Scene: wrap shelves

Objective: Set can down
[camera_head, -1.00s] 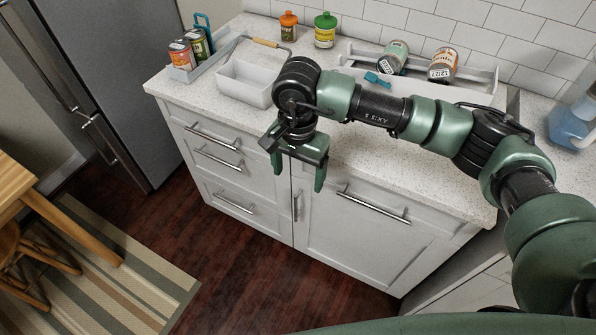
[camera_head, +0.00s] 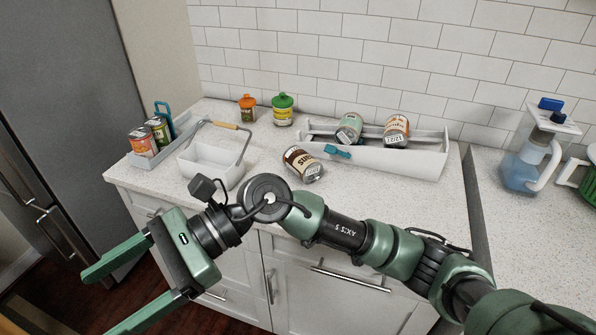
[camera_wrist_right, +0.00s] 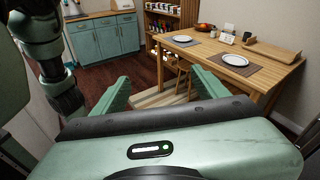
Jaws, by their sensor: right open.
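A can (camera_head: 303,165) with a dark brown and white label lies on its side on the speckled white counter, behind my right arm. It stands clear of my gripper. My right gripper (camera_head: 104,298) is open and empty, out in front of the counter at the lower left of the head view. In the right wrist view its two green fingers (camera_wrist_right: 160,92) are spread apart with nothing between them. My left gripper shows in neither view.
A white tray (camera_head: 425,162) at the back holds two tilted cans. A white basket (camera_head: 205,162) with a wooden handle and a caddy (camera_head: 178,142) of cans stand left. Orange-lidded (camera_head: 247,108) and green-lidded (camera_head: 283,109) jars stand behind. A dining table (camera_wrist_right: 222,68) shows in the wrist view.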

